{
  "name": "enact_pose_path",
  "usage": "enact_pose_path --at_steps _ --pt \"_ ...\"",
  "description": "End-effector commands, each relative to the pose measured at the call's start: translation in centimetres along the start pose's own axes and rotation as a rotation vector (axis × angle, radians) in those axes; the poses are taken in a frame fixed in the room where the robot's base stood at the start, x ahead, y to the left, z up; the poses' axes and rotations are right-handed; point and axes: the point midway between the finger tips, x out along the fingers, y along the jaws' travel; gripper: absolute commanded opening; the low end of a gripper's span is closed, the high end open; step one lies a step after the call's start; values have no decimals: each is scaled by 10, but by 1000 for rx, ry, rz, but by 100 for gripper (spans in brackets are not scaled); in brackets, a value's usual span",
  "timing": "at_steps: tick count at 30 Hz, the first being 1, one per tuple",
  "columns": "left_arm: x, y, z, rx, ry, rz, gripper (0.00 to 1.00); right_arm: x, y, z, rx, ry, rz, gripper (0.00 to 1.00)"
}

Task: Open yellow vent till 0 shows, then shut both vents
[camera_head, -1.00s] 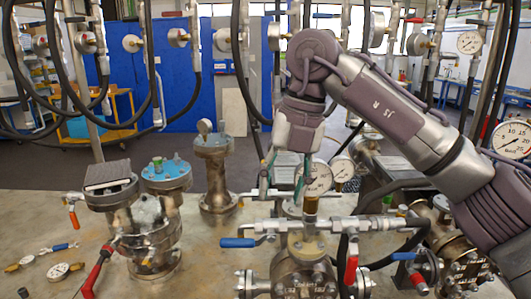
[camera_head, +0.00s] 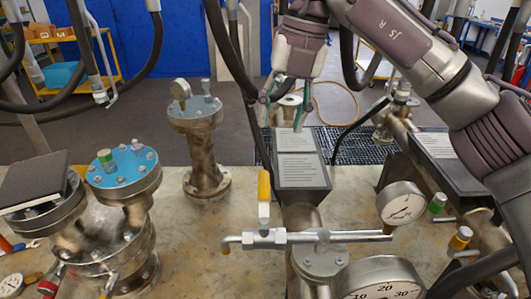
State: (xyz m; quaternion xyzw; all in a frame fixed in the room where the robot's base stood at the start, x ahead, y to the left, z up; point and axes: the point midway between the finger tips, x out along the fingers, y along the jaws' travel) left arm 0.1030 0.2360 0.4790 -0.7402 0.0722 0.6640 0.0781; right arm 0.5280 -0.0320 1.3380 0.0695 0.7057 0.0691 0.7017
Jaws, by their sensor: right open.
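My right gripper (camera_head: 285,112) hangs from the top middle, fingers apart and pointing down, with nothing between them. Below it in the picture, a yellow upright handle (camera_head: 264,187) stands on a silver valve pipe (camera_head: 290,238). A yellow-capped fitting (camera_head: 460,239) and a green-capped one (camera_head: 437,203) are at the right; I cannot tell which yellow part is the vent. One gauge (camera_head: 401,204) stands beside the pipe, its reading too small to tell. A larger gauge (camera_head: 380,284) is cut off at the bottom, its needle unclear. My left gripper is not in view.
A blue-topped flanged vessel (camera_head: 123,172) with a green cap stands left, beside a dark block (camera_head: 36,180). Another blue-topped vessel (camera_head: 196,112) stands behind. Black hoses (camera_head: 156,55) hang at upper left. A grey label stand (camera_head: 302,172) is behind the pipe. Bare bench shows at left centre.

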Motion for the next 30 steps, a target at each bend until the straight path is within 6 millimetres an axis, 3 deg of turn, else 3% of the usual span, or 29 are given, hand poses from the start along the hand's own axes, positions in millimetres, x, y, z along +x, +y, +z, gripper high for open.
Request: enact_pose_path --at_steps 3,8,21,30 --pt "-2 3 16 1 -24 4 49 4 0 0 -1 1 0 49" --pt "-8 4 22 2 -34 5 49 25 0 0 0 4 -1 49" --pt "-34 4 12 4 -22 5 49 112 0 -1 0 4 -1 49" --pt "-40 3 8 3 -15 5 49 137 0 0 0 0 0 49"
